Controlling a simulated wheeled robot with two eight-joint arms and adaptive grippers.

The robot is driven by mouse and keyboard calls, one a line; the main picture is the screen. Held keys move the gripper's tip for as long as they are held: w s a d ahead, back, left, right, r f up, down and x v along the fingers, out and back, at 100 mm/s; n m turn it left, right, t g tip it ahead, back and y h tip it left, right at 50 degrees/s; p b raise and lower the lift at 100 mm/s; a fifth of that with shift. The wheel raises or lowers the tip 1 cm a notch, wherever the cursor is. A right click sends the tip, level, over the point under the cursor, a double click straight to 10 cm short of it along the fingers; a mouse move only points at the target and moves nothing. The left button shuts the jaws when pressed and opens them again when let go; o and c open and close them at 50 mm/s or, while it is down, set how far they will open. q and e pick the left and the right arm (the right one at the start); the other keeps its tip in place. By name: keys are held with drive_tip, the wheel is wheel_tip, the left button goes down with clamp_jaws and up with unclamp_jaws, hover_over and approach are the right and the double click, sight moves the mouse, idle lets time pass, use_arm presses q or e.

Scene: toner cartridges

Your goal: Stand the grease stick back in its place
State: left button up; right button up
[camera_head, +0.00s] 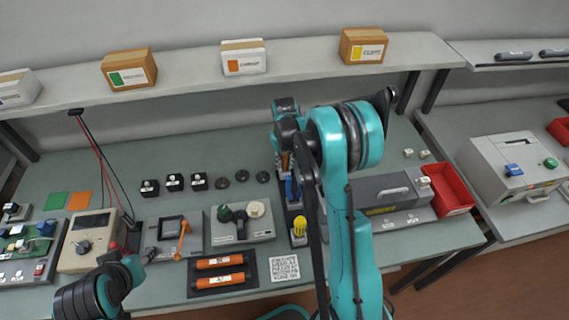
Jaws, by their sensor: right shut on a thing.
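A narrow dark tool rack (288,215) stands near the middle of the bench. A blue-handled tool (291,188) and a yellow-topped piece (299,229) stand in it. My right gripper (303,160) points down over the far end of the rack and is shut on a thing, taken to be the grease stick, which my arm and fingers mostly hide. A small orange piece (284,161) shows just left of these fingers; I cannot tell whether it is held or stands in the rack. My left gripper (122,264) is low at the left, beside the beige meter; its jaws are unclear.
A tray with two orange cartridges (220,284) and a grey fixture with knobs (241,226) lie left of the rack. A grey drawer unit (391,190) and red bin (447,189) stand right. A shelf (196,86) with boxes runs above the back.

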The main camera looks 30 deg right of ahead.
drive_tip(key=o, duration=1)
drive_tip(key=shift+c, duration=0.2)
drive_tip(key=shift+r, duration=0.1)
wheel_tip(320, 180, up, 12)
drive_tip(key=shift+f, duration=0.1)
drive_tip(key=shift+s+a, duration=0.1)
drive_tip(key=shift+s, duration=0.05)
drive_tip(key=s+a+r+t+b, duration=0.25)
drive_tip(key=s+a+r, duration=0.3)
drive_tip(key=s, duration=0.45)
drive_tip(key=s+a+f+t, duration=0.2)
drive_tip(key=s+a, duration=0.1)
drive_tip(key=s, duration=0.3)
drive_tip(key=s+a+f+n+t+b, duration=0.1)
drive_tip(key=s+a+f+t, duration=0.1)
drive_tip(key=s, duration=0.4)
drive_tip(key=shift+a+f+t, duration=0.35)
drive_tip(key=shift+a, duration=0.2)
